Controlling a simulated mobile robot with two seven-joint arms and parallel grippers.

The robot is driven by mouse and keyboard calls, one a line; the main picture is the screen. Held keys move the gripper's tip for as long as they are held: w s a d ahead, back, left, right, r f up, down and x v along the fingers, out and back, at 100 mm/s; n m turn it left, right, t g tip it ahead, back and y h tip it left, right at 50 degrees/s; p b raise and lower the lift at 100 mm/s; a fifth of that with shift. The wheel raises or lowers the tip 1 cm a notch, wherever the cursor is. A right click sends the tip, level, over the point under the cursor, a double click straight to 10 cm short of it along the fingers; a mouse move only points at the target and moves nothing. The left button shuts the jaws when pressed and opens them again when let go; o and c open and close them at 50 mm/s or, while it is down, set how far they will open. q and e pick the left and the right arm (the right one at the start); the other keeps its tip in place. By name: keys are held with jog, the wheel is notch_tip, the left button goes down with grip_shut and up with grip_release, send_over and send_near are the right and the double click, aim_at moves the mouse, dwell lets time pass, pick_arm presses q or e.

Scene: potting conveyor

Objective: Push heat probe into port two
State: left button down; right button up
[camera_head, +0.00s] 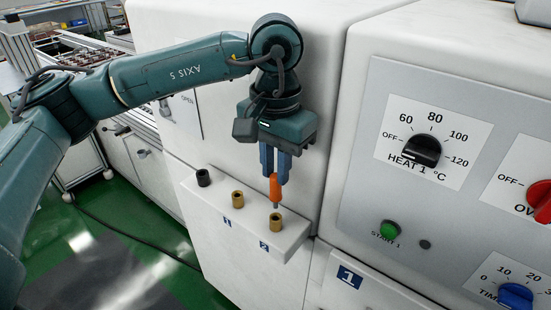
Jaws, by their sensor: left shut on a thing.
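My left gripper (275,164) points down in front of the white machine and is shut on the orange handle of the heat probe (275,187). The probe is upright. Its thin grey tip is just above or at the mouth of the brass port two (276,222); I cannot tell whether it has entered. The brass port one (237,198) stands to the left on the same ledge and looks empty. My right gripper is not in view.
The white ledge (252,239) carries labels 1 and 2 and a black socket (203,177) at its left end. At right is a control panel with a black heat knob (422,150), a green start button (390,229) and a red knob (539,193).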

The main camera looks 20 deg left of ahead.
pick_arm(q)
jog(key=shift+f+b, duration=0.3)
jog(key=shift+f, duration=0.45)
jog(key=shift+f+b, duration=0.2)
jog(key=shift+b, duration=0.25)
jog(key=shift+r, duration=0.15)
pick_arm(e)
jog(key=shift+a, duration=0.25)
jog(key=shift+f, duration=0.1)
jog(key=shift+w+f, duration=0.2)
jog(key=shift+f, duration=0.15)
pick_arm(q)
jog(key=shift+b, duration=0.35)
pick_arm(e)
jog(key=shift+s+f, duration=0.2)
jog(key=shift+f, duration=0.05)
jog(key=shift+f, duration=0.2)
pick_arm(q)
jog(key=shift+b, duration=0.3)
